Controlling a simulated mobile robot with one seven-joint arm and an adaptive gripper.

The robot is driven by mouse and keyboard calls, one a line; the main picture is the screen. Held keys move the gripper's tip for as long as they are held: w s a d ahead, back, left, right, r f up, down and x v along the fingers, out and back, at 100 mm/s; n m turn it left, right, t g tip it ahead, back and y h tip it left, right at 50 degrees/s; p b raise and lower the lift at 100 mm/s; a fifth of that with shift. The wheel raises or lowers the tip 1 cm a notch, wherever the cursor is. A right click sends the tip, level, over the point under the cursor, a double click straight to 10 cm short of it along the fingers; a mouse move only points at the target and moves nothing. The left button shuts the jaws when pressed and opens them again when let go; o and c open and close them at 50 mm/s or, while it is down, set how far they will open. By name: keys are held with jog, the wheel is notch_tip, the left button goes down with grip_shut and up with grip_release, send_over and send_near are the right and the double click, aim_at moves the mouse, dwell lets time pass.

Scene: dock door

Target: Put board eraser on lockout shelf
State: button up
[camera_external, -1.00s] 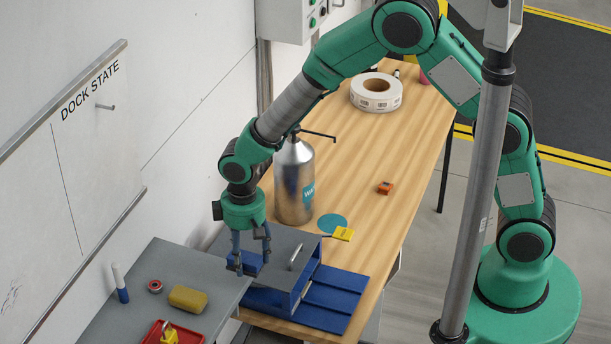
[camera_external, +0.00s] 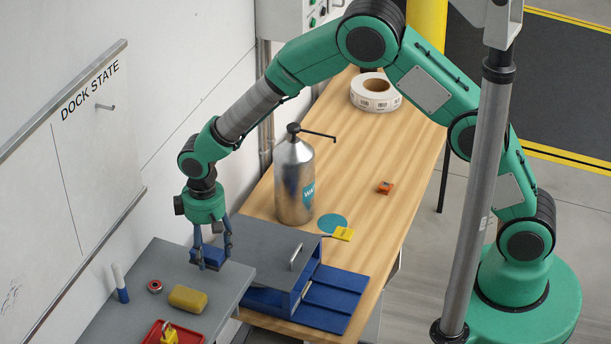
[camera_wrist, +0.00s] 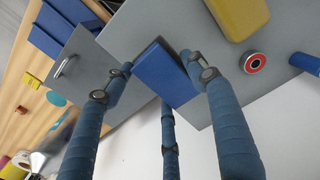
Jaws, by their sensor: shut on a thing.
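The board eraser (camera_external: 212,257), a dark blue block, is held between the fingertips of my gripper (camera_external: 213,254). It also shows in the wrist view as a blue block (camera_wrist: 166,73) between the fingers of my gripper (camera_wrist: 157,65). The lockout shelf, a grey ledge (camera_external: 150,262) by the wall, lies below it. The eraser is over the shelf's back right part, near the grey-lidded box. I cannot tell whether it touches the shelf surface.
On the shelf are a yellow block (camera_external: 187,299), a red-centred roll (camera_external: 155,286), a blue-and-white marker (camera_external: 120,283) and a red tray (camera_external: 153,333) with a yellow padlock. A grey-lidded blue box (camera_external: 265,250) stands to the right, with a metal bottle (camera_external: 294,185) behind.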

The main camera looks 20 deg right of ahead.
aim_at(211, 259)
jog(key=shift+f, duration=1.75)
jog(key=shift+f, duration=0.15)
jog(key=o, duration=1.1)
jog(key=shift+o, duration=0.2)
notch_tip(211, 259, up, 12)
jog(key=shift+r, duration=0.15)
jog(key=shift+d, duration=0.1)
